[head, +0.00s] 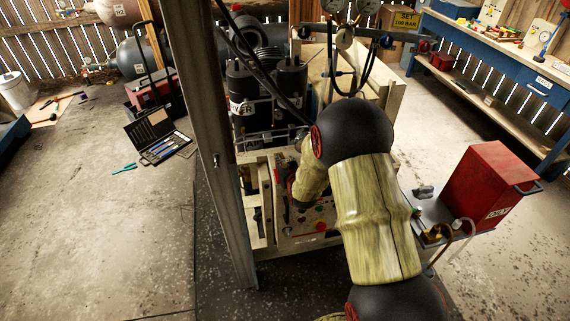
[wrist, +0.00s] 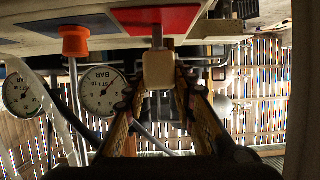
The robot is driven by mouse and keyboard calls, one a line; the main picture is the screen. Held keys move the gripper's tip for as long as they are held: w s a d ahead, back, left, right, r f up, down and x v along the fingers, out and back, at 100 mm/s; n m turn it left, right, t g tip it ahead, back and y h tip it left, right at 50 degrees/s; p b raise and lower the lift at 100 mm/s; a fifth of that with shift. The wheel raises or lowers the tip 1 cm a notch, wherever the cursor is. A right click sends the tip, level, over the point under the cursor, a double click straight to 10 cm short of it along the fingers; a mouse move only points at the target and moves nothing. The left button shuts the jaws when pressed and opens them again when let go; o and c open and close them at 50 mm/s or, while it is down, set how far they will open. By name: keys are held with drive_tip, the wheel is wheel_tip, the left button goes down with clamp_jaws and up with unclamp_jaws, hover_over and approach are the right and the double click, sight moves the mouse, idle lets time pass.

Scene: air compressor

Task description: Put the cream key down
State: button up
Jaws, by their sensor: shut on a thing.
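The cream key (wrist: 158,70) shows in the wrist view as a pale block with a thin shaft running up to a red plate (wrist: 180,18). Whether the shaft is seated in the plate or only in front of it, I cannot tell. My gripper (wrist: 161,76) has its two fingers closed on either side of the key's pale head. In the head view my arm covers most of the gripper, and the key cannot be made out. The compressor's panel (head: 310,226), with red and green buttons, lies just below my wrist.
An orange-capped post (wrist: 74,42) and two gauges (wrist: 102,92) are left of the key in the wrist view. A metal post (head: 215,150) stands left of the compressor. A red box (head: 490,185) sits on a side shelf. Open floor (head: 90,220) lies left.

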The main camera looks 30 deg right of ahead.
drive_tip(key=o, duration=1.1)
drive_tip(key=shift+o, duration=0.2)
drive_tip(key=shift+r, duration=0.15)
